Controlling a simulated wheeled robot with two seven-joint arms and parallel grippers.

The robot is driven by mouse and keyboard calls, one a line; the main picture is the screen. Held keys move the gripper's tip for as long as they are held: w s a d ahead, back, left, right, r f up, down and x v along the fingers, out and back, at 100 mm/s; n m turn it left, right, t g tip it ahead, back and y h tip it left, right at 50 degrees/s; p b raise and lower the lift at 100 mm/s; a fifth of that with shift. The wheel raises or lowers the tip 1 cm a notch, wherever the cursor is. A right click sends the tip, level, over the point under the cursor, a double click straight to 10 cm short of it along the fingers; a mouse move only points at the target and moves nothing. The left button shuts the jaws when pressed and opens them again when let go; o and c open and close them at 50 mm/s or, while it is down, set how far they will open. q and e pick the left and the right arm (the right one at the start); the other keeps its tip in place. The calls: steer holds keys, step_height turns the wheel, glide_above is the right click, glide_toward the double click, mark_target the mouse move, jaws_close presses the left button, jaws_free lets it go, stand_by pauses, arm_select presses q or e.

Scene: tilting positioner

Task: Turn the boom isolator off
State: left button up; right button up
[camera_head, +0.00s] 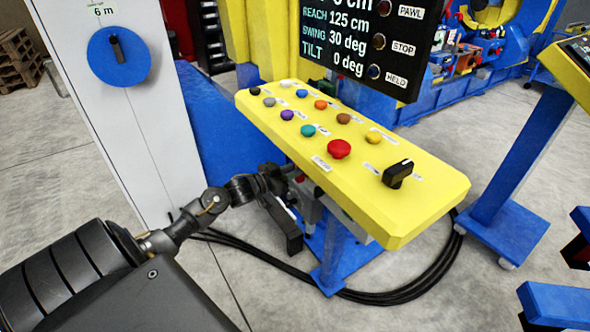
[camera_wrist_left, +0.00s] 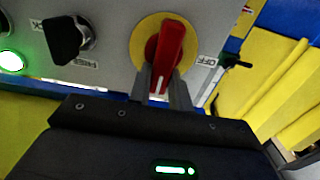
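The boom isolator, a red rotary handle (camera_wrist_left: 170,45) on a yellow disc (camera_wrist_left: 141,45), shows in the left wrist view on a grey panel (camera_wrist_left: 110,15). Its white line is at the lower end, and an OFF label (camera_wrist_left: 207,62) is to its right. My left gripper (camera_wrist_left: 163,78) has one finger on each side of the handle's lower end and looks closed on it. In the head view my left gripper (camera_head: 285,215) is beside the yellow console's underside, and the isolator is hidden there. My right gripper is not in view.
A black knob (camera_wrist_left: 62,40) and a lit green lamp (camera_wrist_left: 11,61) are left of the isolator. The yellow console (camera_head: 425,205) carries several buttons, a red mushroom button (camera_head: 339,149) and a black switch (camera_head: 398,173). Black cables (camera_head: 400,297) lie on the floor. A white cabinet (camera_head: 150,150) stands left.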

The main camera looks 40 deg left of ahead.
arm_select(q)
jaws_close()
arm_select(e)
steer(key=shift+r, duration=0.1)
